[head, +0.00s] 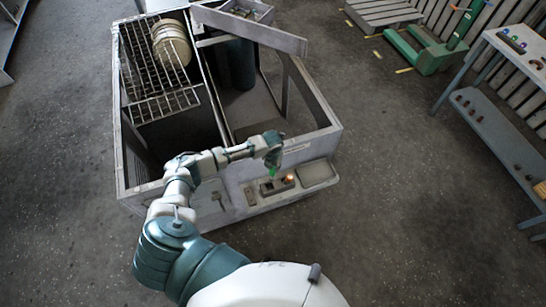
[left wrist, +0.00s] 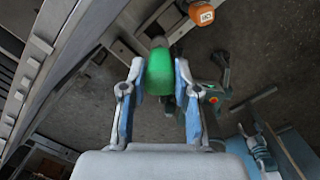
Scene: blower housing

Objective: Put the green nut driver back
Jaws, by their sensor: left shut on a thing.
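The green nut driver (left wrist: 160,73) is between the two fingers of my left gripper (left wrist: 158,82) in the left wrist view, its rounded green handle facing the camera. In the head view my left gripper (head: 272,152) is above the front ledge of the grey blower housing, and a little of the green driver (head: 272,172) shows below it. A small dark holder (head: 268,188) sits on the ledge under the driver. I cannot tell whether the driver touches the holder. The driver's lower end is hidden. My right gripper is not in view.
An orange-topped item (head: 289,178) stands close beside the holder; an orange labelled piece (left wrist: 201,12) shows in the left wrist view. A shallow tray (head: 316,173) is at the ledge's right. A workbench (head: 500,100) stands far right. The floor between is clear.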

